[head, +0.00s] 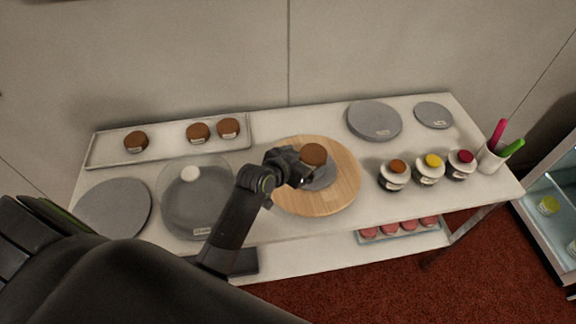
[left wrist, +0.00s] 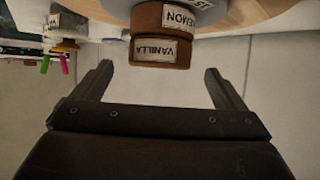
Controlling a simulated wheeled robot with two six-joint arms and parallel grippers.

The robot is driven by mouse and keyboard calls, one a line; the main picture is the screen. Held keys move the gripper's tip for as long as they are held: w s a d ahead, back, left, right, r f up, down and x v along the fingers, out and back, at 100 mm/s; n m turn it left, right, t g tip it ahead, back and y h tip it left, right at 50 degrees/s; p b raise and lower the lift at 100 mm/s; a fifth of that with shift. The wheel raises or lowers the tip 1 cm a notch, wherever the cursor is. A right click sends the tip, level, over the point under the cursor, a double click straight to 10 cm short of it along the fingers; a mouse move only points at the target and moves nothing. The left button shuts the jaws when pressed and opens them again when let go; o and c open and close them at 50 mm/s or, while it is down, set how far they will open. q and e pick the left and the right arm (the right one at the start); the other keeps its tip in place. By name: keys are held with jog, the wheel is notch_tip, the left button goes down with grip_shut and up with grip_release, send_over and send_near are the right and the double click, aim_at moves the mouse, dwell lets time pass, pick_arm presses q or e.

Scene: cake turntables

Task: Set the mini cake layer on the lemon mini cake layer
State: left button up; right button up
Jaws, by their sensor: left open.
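The mini cake layer, brown and labelled VANILLA (left wrist: 160,58), rests on the lemon mini cake layer (left wrist: 146,17) in the left wrist view, which looks upside down. In the head view the brown top of the stack (head: 313,152) shows above the grey disc (head: 326,178) on the round wooden board (head: 343,192). The lemon layer is mostly hidden there. My left gripper (head: 302,171) is beside the stack. In the left wrist view its fingers (left wrist: 158,70) are spread wide, clear of both sides of the vanilla layer. My right gripper is not in view.
A long tray (head: 170,150) with three brown cakes (head: 198,132) stands at the back left. A glass dome (head: 192,205) and grey disc (head: 115,208) are at the left. Several topped jars (head: 428,172) and a utensil cup (head: 489,160) stand at the right. A grey disc (head: 374,120) lies behind.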

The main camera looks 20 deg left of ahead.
pick_arm(q)
jog(key=v, duration=0.8)
jog(key=shift+b, duration=0.35)
